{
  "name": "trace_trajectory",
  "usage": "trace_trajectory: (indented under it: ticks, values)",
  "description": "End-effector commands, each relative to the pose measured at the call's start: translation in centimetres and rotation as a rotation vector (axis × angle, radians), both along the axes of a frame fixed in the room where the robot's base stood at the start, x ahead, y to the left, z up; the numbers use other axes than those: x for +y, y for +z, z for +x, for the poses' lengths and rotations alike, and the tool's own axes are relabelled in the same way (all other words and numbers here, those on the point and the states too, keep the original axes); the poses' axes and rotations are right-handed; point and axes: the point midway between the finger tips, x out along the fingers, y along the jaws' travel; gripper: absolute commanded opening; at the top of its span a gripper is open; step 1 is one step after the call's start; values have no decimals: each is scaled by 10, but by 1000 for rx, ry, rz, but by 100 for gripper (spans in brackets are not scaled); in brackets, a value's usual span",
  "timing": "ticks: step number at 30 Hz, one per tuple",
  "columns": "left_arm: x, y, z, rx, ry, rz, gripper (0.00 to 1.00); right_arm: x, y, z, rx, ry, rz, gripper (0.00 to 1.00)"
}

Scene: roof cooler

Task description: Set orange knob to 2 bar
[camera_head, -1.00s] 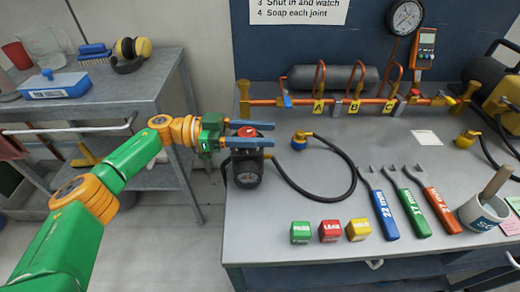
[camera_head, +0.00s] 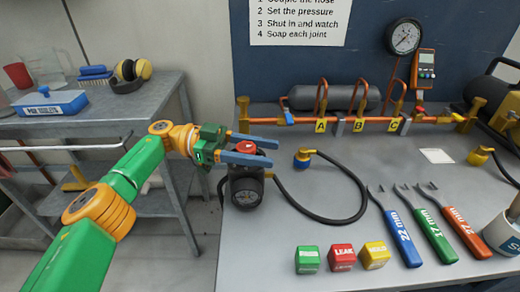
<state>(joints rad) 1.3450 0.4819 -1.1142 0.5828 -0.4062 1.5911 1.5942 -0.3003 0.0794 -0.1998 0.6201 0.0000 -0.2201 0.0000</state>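The orange-red knob (camera_head: 247,148) sits on top of a dark pressure regulator at the front left of the workbench. The regulator's round black gauge (camera_head: 246,192) faces me, but its reading is too small to tell. My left gripper (camera_head: 261,150) comes in from the left at knob height. Its two blue fingers are apart, one behind the knob and one in front of it. I cannot tell whether they touch it. My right gripper is not in view.
A black hose (camera_head: 330,217) loops right from the regulator to a blue-and-brass fitting (camera_head: 302,158). Coloured cubes (camera_head: 342,257) and several wrenches (camera_head: 398,230) lie at the front. A copper pipe manifold (camera_head: 380,122) and wall gauge (camera_head: 403,37) are behind. A grey cart (camera_head: 130,106) stands left.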

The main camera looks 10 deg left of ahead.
Motion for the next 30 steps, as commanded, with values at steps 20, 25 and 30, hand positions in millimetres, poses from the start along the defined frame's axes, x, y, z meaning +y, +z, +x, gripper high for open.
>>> trace_trajectory:
  ticks: [20,25,30]
  values:
    - [-1,45,-9,-4,0,-2,79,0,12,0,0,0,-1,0]
    - [-4,71,-32,-6,1,-2,79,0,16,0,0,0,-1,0]
    - [-9,98,-67,-5,3,-1,79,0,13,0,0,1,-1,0]
